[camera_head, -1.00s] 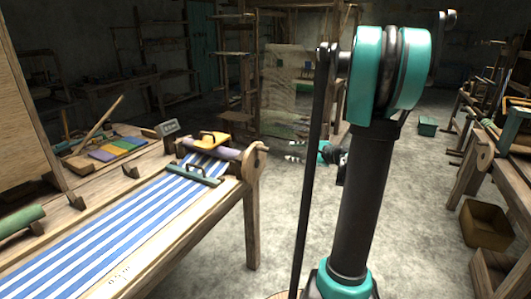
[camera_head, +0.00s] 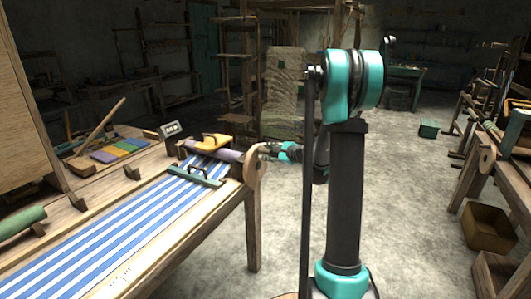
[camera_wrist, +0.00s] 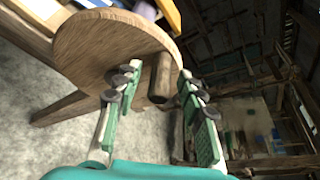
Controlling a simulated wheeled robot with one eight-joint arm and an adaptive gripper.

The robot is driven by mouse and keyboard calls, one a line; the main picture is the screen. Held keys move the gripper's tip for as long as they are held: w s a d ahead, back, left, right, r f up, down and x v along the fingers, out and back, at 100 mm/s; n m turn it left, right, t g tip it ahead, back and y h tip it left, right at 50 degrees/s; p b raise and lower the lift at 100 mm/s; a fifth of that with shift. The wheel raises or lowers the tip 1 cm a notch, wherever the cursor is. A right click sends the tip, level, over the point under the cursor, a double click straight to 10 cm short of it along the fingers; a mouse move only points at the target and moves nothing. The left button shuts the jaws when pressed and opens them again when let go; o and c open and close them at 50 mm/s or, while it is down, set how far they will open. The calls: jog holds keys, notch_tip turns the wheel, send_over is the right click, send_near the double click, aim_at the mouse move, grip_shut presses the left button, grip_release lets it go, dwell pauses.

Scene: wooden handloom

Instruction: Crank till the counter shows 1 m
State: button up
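The wooden crank disc (camera_head: 254,168) sits at the right end of the cloth roller on the loom. In the wrist view the disc (camera_wrist: 100,50) fills the upper left, and its wooden peg handle (camera_wrist: 160,76) sticks out toward me. My gripper (camera_wrist: 157,92) is open, with one green-padded finger on each side of the peg and gaps visible beside it. In the head view my gripper (camera_head: 270,150) is close to the disc's right side. The counter (camera_head: 171,129) stands on the loom behind the roller; its digits are too small to read.
Blue-and-white striped cloth (camera_head: 150,225) runs over the loom to the roller. A green bar (camera_head: 195,176) lies across it, and a yellow-handled piece (camera_head: 208,143) sits by the roller. A brown crate (camera_head: 487,226) stands far right.

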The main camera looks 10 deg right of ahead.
jog(key=shift+w+a+f, duration=0.1)
jog(key=shift+w+a, duration=0.15)
jog(key=shift+w, duration=0.05)
grip_shut()
dwell(0.3)
